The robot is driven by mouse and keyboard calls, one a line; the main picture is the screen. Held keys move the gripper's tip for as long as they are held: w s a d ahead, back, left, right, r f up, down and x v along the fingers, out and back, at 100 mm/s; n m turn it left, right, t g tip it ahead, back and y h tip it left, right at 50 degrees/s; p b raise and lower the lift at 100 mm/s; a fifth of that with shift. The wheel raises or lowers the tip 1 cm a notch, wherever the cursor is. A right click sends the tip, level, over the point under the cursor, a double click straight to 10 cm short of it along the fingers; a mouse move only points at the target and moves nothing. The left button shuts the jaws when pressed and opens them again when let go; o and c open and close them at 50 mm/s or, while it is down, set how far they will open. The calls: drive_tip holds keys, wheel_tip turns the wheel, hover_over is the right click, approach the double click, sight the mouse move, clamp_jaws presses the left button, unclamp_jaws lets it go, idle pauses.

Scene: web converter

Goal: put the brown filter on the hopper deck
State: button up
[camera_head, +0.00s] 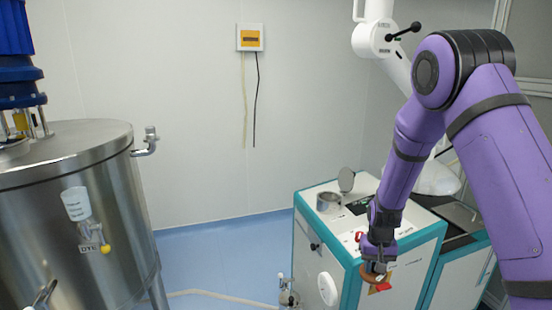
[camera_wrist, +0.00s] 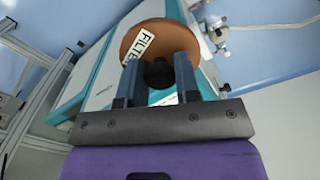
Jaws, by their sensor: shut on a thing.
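The brown filter (camera_wrist: 160,36) is a round disc with a white label reading FILTER and a dark knob (camera_wrist: 157,74). My gripper (camera_wrist: 160,76) is shut on it, with one finger on each side of the knob. In the head view my gripper (camera_head: 377,262) points down in front of the teal-edged machine, and the filter (camera_head: 370,277) shows as a small brown shape below the fingers, partly hidden. The white machine top, which looks like the hopper deck (camera_head: 311,199), carries a metal cup (camera_head: 328,203) with a raised round lid (camera_head: 346,180). My gripper is lower in the picture than this top.
A large steel tank (camera_head: 75,230) stands at the left. A white round knob (camera_head: 327,289) sticks out from the machine's front. A white arm-like device (camera_head: 375,38) hangs behind my arm. Blue floor (camera_head: 215,255) lies open between tank and machine.

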drive_tip(key=shift+w+d+f+n, duration=0.15)
drive_tip(key=shift+d+f+n, duration=0.3)
drive_tip(key=shift+f, duration=0.4)
drive_tip(key=shift+w+d+f+n, duration=0.1)
drive_tip(key=shift+d+f+n, duration=0.15)
drive_tip(key=shift+d+f, duration=0.4)
drive_tip(key=shift+a+f, duration=0.15)
